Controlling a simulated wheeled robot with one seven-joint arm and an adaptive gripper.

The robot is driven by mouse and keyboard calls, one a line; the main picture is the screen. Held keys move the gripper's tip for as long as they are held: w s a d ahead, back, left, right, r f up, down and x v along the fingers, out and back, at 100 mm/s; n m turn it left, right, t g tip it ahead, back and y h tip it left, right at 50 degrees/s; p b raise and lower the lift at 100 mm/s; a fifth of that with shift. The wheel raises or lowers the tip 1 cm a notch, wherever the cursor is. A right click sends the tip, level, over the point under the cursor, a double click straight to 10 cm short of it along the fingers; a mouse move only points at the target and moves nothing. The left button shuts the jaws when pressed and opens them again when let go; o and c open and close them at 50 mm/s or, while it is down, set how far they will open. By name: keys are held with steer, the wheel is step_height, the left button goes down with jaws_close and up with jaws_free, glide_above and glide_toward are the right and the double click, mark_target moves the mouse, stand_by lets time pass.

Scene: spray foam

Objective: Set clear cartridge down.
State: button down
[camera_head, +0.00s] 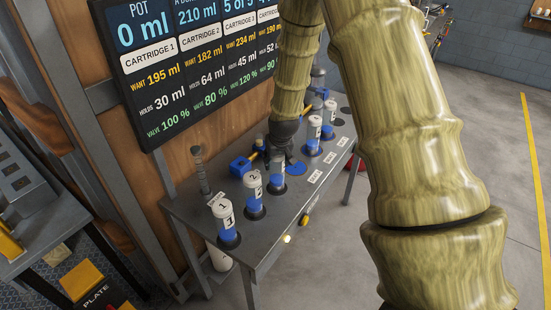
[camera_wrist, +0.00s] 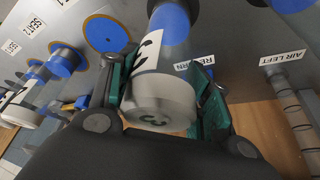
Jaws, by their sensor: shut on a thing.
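My gripper (camera_wrist: 165,90) is shut on the clear cartridge (camera_wrist: 172,50), which has a white cap marked 3. The green fingers sit on both sides of it near the cap. The cartridge's far end meets the table area at the top edge of the wrist view, so I cannot tell whether it touches. In the head view my gripper (camera_head: 284,135) is over the middle of the table (camera_head: 285,212), and the cartridge is mostly hidden below it. A flat blue disc (camera_head: 296,168) lies beside it; a blue disc (camera_wrist: 106,33) also shows in the wrist view.
Cartridges 1 (camera_head: 228,230) and 2 (camera_head: 254,200) stand upright in the table at the near left. More white-capped cartridges (camera_head: 313,135) stand further back. A blue item (camera_head: 241,166) lies behind. A post labelled AIR LEFT (camera_wrist: 292,108) stands at right in the wrist view.

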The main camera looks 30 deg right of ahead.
steer(key=shift+f, duration=0.1)
steer(key=c, duration=0.7)
jaws_free()
steer(key=shift+s+r, duration=0.1)
steer(key=shift+r, duration=0.15)
steer(key=shift+b+v, duration=1.65)
steer(key=shift+v, duration=4.25)
